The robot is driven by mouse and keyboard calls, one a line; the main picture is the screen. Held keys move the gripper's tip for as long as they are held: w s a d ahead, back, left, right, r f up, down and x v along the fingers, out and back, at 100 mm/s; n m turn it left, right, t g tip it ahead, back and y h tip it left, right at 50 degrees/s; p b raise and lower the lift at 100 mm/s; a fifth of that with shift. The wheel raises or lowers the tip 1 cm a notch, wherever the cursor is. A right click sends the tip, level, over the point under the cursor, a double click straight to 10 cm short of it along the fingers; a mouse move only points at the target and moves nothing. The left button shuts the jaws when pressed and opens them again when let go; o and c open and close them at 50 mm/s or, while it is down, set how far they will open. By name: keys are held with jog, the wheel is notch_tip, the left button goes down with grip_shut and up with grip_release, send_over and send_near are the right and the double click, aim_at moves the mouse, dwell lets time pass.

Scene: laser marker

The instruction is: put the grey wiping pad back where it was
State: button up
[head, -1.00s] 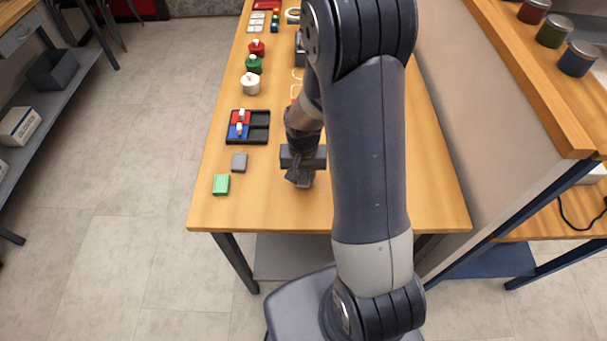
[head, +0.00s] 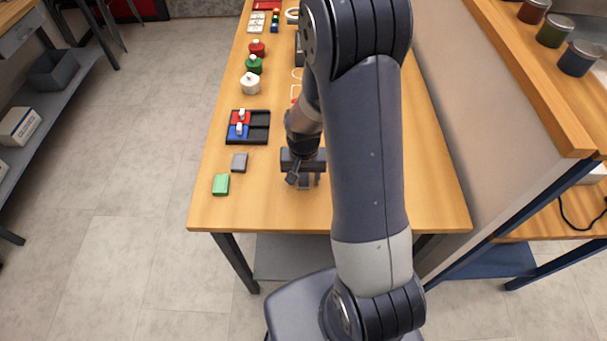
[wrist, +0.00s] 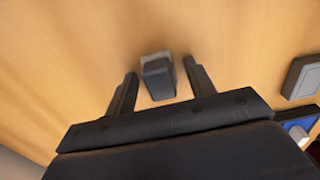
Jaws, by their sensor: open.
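My gripper (head: 304,181) is open, low over the near part of the wooden table; its fingers also show in the wrist view (wrist: 160,85). Between them, with a gap on each side, is a small dark grey block with a lighter grey base (wrist: 158,78), which looks like the grey wiping pad. It seems to sit on the table; contact underneath is hidden. In the head view my gripper mostly hides it. A flat grey slab (head: 239,162) lies to the left of my gripper; it also shows at the wrist view's right edge (wrist: 301,76).
A green block (head: 221,184) lies near the table's left edge. A black tray (head: 261,131) with red and blue pieces stands beyond the grey slab. White, green and red knobbed items stand farther back. The table (head: 265,208) is bare near its front edge.

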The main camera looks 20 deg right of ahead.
aim_at(303, 177)
notch_tip(303, 177, up, 12)
jog(key=shift+r, duration=0.15)
dwell(0.5)
